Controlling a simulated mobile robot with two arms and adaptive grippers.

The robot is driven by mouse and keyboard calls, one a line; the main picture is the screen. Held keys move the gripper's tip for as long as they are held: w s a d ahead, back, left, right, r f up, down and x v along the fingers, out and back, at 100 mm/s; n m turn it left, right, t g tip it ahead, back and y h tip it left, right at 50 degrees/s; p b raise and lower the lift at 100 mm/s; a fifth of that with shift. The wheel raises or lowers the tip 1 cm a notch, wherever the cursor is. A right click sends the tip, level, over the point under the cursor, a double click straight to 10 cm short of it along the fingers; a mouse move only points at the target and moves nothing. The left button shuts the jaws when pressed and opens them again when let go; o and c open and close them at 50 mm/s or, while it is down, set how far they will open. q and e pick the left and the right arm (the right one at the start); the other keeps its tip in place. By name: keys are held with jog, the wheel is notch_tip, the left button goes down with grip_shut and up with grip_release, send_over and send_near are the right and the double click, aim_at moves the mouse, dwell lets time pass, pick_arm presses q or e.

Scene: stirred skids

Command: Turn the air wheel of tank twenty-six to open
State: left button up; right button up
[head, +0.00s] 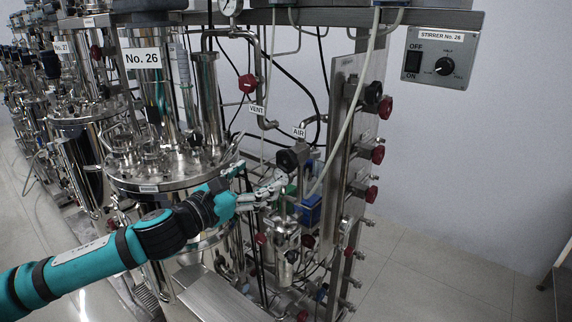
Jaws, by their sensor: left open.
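Tank twenty-six (160,178) is the steel vessel under the "No. 26" sign (142,58) in the head view. The "AIR" label (299,132) hangs on the piping right of the tank. A dark round wheel (287,160) sits just below it, seemingly the air wheel; its turned position cannot be told. My left gripper (283,184) reaches in from the left, its fingers open and just below this wheel. It seems empty, and I cannot tell whether it touches anything. My right gripper is not in view.
A "VENT" label (257,109) and a red wheel (248,83) are up left of the air wheel. A steel panel (348,150) with several red knobs stands to the right.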

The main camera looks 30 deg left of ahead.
aim_at(284, 162)
pick_arm(q)
jog(key=shift+w+d+r+b, duration=0.1)
jog(key=shift+w+b, duration=0.25)
jog(key=shift+w, duration=2.15)
jog(key=shift+w+r, duration=0.1)
jog(key=shift+w, duration=0.15)
jog(key=shift+w+d+p, duration=0.1)
jog(key=shift+w+p, duration=1)
jog(key=shift+w, duration=0.7)
jog(key=shift+w+d+f, duration=0.15)
jog(key=shift+w+f, duration=0.05)
jog(key=shift+w, duration=0.6)
jog(key=shift+c, duration=0.2)
jog(key=c, duration=1.1)
